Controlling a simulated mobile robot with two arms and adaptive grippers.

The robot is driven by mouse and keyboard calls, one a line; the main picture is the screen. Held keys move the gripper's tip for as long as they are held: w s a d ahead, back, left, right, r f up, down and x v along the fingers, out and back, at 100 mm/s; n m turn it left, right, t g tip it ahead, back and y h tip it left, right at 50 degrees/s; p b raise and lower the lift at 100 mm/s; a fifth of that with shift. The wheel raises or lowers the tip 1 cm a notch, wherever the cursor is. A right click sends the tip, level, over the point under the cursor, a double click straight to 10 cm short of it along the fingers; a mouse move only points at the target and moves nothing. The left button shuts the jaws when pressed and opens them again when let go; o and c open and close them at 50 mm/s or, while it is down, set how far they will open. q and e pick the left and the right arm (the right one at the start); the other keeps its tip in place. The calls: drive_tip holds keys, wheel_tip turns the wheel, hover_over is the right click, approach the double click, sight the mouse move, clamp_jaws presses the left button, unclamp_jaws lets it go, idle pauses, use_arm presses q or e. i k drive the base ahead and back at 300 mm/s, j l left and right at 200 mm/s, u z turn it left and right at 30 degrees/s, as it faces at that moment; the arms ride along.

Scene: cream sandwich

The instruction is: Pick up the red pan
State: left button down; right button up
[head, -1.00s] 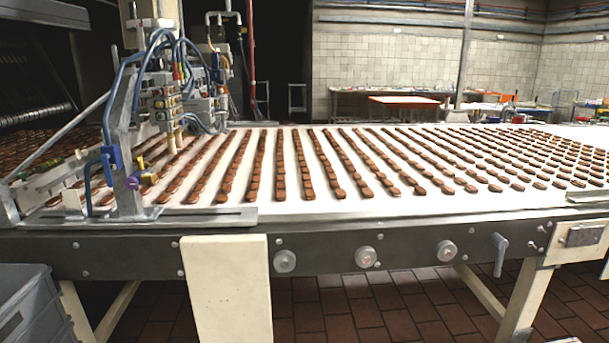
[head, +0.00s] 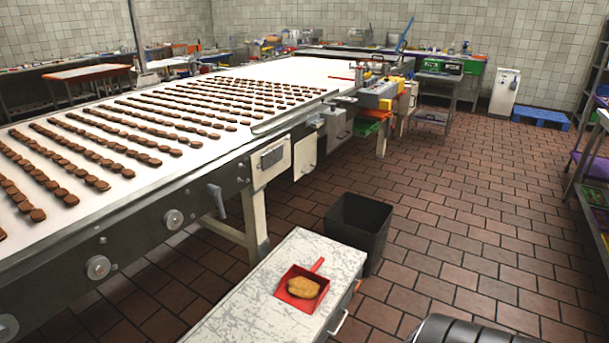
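The red pan (head: 289,299) lies on top of a scratched white cabinet (head: 262,281) in the lower middle of the head view. It is a small square pan with a raised rim, and its short red handle points up and to the right. A brown, bread-like lump (head: 303,288) sits in it. Neither of my grippers shows in the head view.
A long conveyor table (head: 60,230) with rows of brown biscuits runs along the left. A dark open bin (head: 358,228) stands behind the cabinet. A black ribbed object (head: 470,331) is at the bottom right. Tiled floor (head: 450,220) is free to the right.

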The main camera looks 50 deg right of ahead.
sight(303, 288)
drive_tip(key=z, duration=1.65)
drive_tip(key=i+l+u, duration=0.1)
drive_tip(key=u, duration=0.3)
drive_tip(key=l+u, duration=0.15)
drive_tip(key=u, duration=0.2)
drive_tip(key=i+l+u, duration=0.1)
drive_tip(key=u, duration=0.3)
drive_tip(key=l, duration=0.1)
